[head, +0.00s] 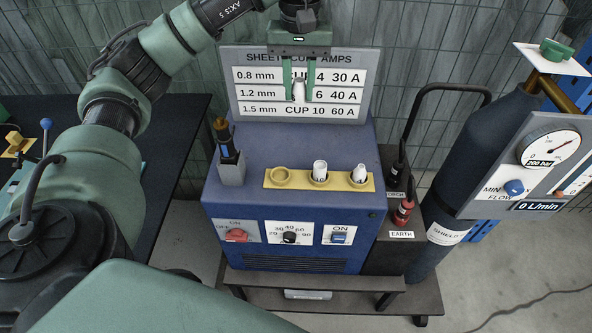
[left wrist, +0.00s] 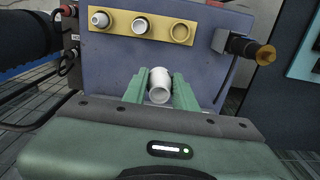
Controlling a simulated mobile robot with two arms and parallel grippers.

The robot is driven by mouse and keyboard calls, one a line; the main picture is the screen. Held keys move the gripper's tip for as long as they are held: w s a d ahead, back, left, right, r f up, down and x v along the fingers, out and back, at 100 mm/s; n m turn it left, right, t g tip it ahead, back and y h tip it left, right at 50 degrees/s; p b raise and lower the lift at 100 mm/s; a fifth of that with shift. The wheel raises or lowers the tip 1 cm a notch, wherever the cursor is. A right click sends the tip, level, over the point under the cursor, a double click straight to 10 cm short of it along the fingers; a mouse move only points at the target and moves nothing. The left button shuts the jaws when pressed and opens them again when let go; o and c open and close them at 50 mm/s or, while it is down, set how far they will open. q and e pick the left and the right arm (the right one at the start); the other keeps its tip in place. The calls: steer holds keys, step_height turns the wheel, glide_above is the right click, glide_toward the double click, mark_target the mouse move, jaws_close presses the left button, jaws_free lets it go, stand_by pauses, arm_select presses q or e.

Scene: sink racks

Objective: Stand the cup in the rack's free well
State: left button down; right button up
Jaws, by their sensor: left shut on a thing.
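My left gripper (head: 297,98) is shut on a small white cup (head: 299,89) and holds it in the air above and behind the rack, in front of the sign. In the left wrist view, the cup (left wrist: 160,86) sits between the green fingers with its round end facing the camera. The yellow rack (head: 340,185) lies on top of the blue machine. Its left well (head: 281,176) is empty; in the left wrist view this free well (left wrist: 181,32) is at the right end. The middle and right wells hold white cups (head: 320,172) (head: 360,174). My right gripper is not in view.
The sign (head: 300,75) with cup sizes stands at the machine's back. A torch in a grey holder (head: 229,165) stands left of the free well. A hose loop (head: 432,88), a dark gas cylinder (head: 470,150) and a gauge (head: 548,148) are at the right.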

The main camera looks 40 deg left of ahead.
arm_select(q)
steer(key=f, duration=0.2)
steer(key=shift+s+a+f, duration=0.25)
steer(key=shift+a+f, duration=0.15)
steer(key=p, duration=0.2)
glide_above(296, 164)
step_height(296, 164, down, 11)
steer(key=shift+a+f, duration=0.1)
steer(key=shift+f, duration=0.1)
step_height(296, 164, down, 5)
steer(key=shift+r+p, duration=0.1)
steer(key=shift+p, duration=0.65)
steer(key=shift+f, duration=0.25)
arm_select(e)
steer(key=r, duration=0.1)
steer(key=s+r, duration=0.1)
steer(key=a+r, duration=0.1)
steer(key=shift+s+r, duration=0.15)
arm_select(q)
steer(key=shift+f, duration=0.2)
steer(key=c, duration=1.1)
jaws_free()
steer(key=shift+r, duration=0.1)
